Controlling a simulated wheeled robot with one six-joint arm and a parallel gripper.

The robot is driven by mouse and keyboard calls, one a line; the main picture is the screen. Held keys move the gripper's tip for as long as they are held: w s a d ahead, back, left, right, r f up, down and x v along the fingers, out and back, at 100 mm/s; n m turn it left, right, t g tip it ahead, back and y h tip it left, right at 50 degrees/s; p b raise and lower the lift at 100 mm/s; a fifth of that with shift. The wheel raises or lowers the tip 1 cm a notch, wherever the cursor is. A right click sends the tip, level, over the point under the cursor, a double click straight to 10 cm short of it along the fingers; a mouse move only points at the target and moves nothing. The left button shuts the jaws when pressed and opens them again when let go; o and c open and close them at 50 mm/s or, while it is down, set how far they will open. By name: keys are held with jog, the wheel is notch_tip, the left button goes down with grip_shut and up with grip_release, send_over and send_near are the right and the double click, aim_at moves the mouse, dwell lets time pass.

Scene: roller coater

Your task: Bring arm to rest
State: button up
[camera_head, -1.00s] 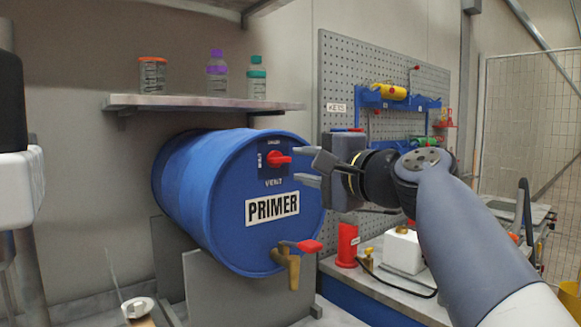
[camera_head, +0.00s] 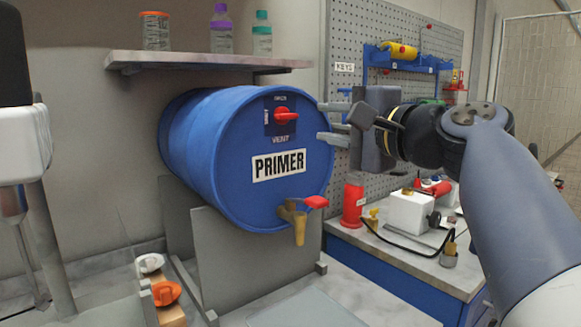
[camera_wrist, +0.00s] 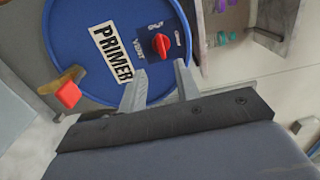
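My gripper (camera_head: 322,121) is at the right of a blue drum (camera_head: 190,145) labelled PRIMER. In the wrist view, the gripper (camera_wrist: 160,72) has its two fingers apart with nothing between them. The fingertips point toward the drum face, where a red vent knob (camera_head: 286,115) sits. The wrist view shows that knob (camera_wrist: 161,44) just beyond the fingers, with a visible gap. The arm reaches in from the right.
A brass tap with a red handle (camera_head: 314,202) sticks out low on the drum. A shelf (camera_head: 200,63) with bottles hangs above. Behind the gripper are a pegboard (camera_head: 345,40) and a bench with a red cylinder (camera_head: 353,204) and a white box (camera_head: 409,212).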

aim_at(288, 117)
jog(key=p+x, duration=0.1)
jog(key=x, duration=0.9)
jog(key=shift+p, duration=0.3)
jog(key=shift+s, duration=0.1)
